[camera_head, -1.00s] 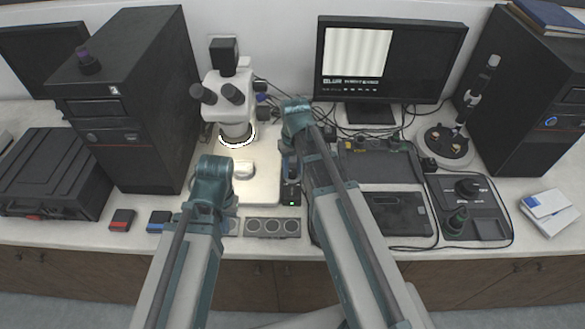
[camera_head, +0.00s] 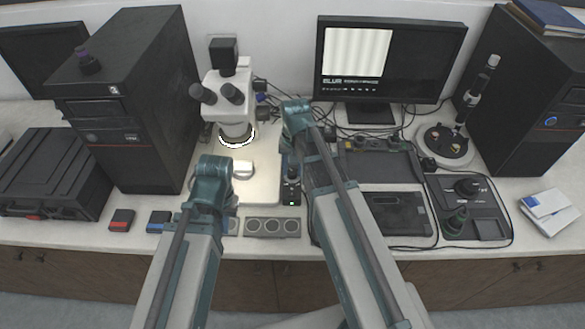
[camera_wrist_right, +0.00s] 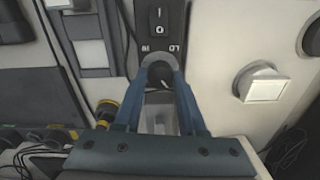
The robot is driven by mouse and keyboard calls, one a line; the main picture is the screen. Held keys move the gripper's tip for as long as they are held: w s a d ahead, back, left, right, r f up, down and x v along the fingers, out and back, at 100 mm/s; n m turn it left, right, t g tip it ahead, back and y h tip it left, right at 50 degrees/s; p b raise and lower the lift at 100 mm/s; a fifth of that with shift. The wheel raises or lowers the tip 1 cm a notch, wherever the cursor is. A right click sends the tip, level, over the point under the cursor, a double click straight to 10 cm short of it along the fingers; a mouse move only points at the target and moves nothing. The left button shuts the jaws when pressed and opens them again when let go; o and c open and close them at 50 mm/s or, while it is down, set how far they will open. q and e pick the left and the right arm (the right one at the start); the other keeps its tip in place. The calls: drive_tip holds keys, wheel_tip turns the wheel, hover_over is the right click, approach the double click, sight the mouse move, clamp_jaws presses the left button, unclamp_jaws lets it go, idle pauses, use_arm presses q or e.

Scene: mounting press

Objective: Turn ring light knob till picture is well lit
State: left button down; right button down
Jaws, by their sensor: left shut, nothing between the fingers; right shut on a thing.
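The ring light control box (camera_head: 291,196) has a green lamp on its front and stands right of the microscope base. In the right wrist view, its dark round knob (camera_wrist_right: 158,73) sits below a 1/0 switch. My right gripper (camera_wrist_right: 160,82) is shut on the knob; the head view shows its wrist (camera_head: 297,115) above the box. The ring light (camera_head: 237,135) glows under the microscope (camera_head: 228,95). The monitor (camera_head: 390,60) shows a bright picture with pale vertical stripes, left of a dark panel. My left gripper (camera_head: 210,196), by the microscope base, is shut and empty, its fingertips largely hidden.
A white piece (camera_head: 243,169) lies on the microscope base. A block with round wells (camera_head: 272,227) stands at the front. Computer towers flank the work area (camera_head: 140,100), (camera_head: 530,95). A dark tray (camera_head: 380,165) lies right of my right arm.

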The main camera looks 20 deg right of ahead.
sight(294, 171)
idle(0.3)
drive_tip(key=shift+c, duration=2.4)
unclamp_jaws()
use_arm(q)
drive_tip(key=shift+r, duration=0.1)
use_arm(e)
drive_tip(key=shift+r, duration=0.1)
use_arm(q)
wheel_tip(294, 171, up, 14)
drive_tip(key=p, duration=1.3)
drive_tip(key=shift+f+p, duration=0.2)
drive_tip(key=shift+p, duration=0.2)
use_arm(e)
wheel_tip(294, 171, up, 14)
drive_tip(key=shift+d+f, duration=0.2)
